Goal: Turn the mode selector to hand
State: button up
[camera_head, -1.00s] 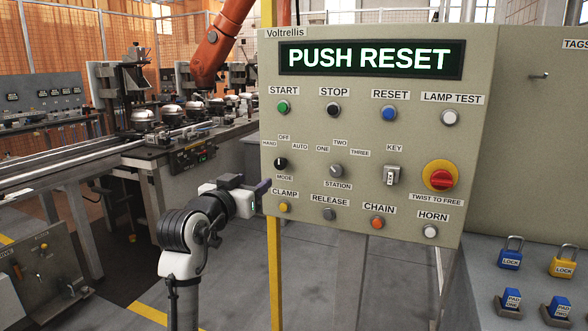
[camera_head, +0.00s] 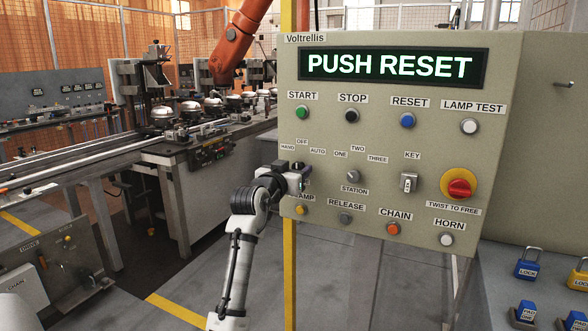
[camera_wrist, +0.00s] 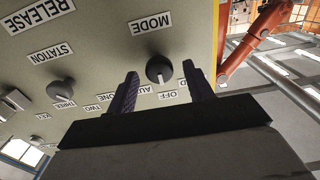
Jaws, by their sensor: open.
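The mode selector (camera_wrist: 159,69) is a dark round knob on the beige panel, under the MODE label in the upside-down wrist view. Its white mark appears to point toward the OFF label (camera_wrist: 168,97). The HAND label (camera_head: 288,147) is at the panel's left edge; a finger partly covers it in the wrist view. My gripper (camera_wrist: 161,69) is open, with one dark finger on each side of the knob and visible gaps between them. In the head view my gripper (camera_head: 298,172) is at the panel's left side and covers most of the knob's place.
The station selector (camera_head: 353,177), key switch (camera_head: 409,183), clamp button (camera_head: 300,210) and red emergency stop (camera_head: 459,188) are on the same panel. The display (camera_head: 390,67) reads PUSH RESET. A yellow post (camera_head: 289,270) stands below the panel's left edge.

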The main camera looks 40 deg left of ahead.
jog(key=c, duration=1)
jog(key=shift+o, duration=0.2)
jog(key=n+p, duration=0.3)
jog(key=n, duration=0.1)
jog(key=shift+r+n+p, duration=0.1)
jog(key=shift+n+p, duration=0.2)
jog(key=shift+p, duration=0.1)
jog(key=shift+a+n+p, duration=0.1)
jog(key=shift+n+p, duration=1.3)
jog(key=shift+n, duration=0.6)
jog(key=shift+f, duration=0.2)
jog(key=o, duration=1)
jog(key=shift+c, duration=0.2)
